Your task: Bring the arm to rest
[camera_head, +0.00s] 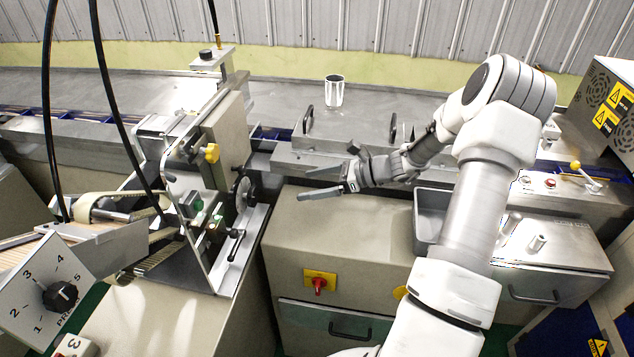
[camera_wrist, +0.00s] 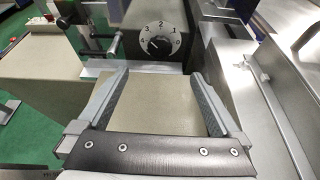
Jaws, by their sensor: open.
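My gripper (camera_head: 306,183) is at the end of my white arm, which reaches in from the lower right of the head view. The gripper points left, over the front of the machine's beige cabinet (camera_head: 350,228). Its two fingers are spread apart with nothing between them. In the wrist view my gripper (camera_wrist: 158,82) also shows open and empty, with a beige surface and a numbered dial (camera_wrist: 161,42) beyond the fingers.
A metal cup (camera_head: 334,91) stands on the steel deck behind. A grey bin (camera_head: 428,222) is partly hidden by my arm. The upright machine plate with a yellow knob (camera_head: 211,153) stands left of the gripper. A red switch (camera_head: 320,284) is below.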

